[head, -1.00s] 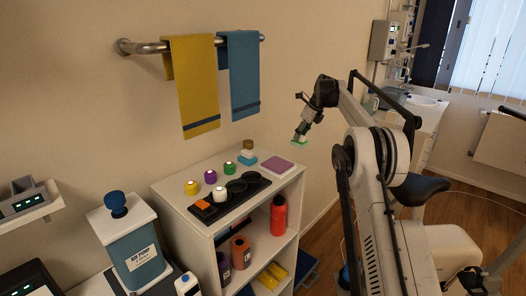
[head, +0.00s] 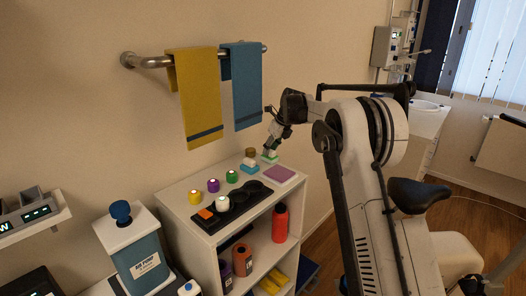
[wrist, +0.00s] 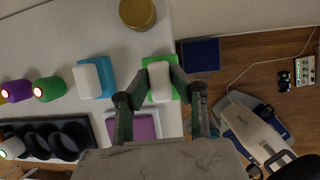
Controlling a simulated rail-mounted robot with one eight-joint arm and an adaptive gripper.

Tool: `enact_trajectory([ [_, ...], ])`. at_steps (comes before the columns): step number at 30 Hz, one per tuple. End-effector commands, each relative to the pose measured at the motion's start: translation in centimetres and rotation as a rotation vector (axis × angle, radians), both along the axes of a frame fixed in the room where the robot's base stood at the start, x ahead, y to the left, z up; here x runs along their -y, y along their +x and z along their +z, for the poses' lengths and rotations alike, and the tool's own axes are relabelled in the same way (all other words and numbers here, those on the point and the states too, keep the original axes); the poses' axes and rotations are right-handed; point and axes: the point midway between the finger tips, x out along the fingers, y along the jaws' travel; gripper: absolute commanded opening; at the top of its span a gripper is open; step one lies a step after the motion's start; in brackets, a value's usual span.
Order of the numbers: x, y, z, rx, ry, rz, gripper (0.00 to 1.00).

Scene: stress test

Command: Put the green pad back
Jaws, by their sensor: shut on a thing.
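The green pad (head: 269,159), with a white block (wrist: 159,80) on it, is between the fingers of my gripper (head: 268,155). In the wrist view my gripper (wrist: 159,92) is shut on it. The green pad appears over the shelf top's back right corner; I cannot tell whether it touches the surface. A blue pad (head: 250,169) with a white block sits just left of it, apart, and also shows in the wrist view (wrist: 105,70). A purple pad (head: 278,174) lies on the shelf top nearer the front, partly hidden by my fingers in the wrist view (wrist: 145,127).
A round brownish-gold jar (wrist: 137,12) stands behind the pads. A black holder (head: 240,199) with round hollows and yellow, purple, green and white round-topped pieces fill the shelf's left part. Yellow (head: 198,95) and blue (head: 241,85) towels hang above. The shelf's right edge is close by.

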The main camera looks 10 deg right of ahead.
Motion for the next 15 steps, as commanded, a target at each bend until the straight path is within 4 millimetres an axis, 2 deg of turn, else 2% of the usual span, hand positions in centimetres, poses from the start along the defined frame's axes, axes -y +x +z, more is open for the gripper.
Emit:
enact_trajectory([
  [6, -3.3, -0.8, 0.2, 0.001, 0.001, 0.003, 0.00],
  [15, -3.1, -0.7, -0.2, 0.001, 0.000, 0.001, 0.00],
])
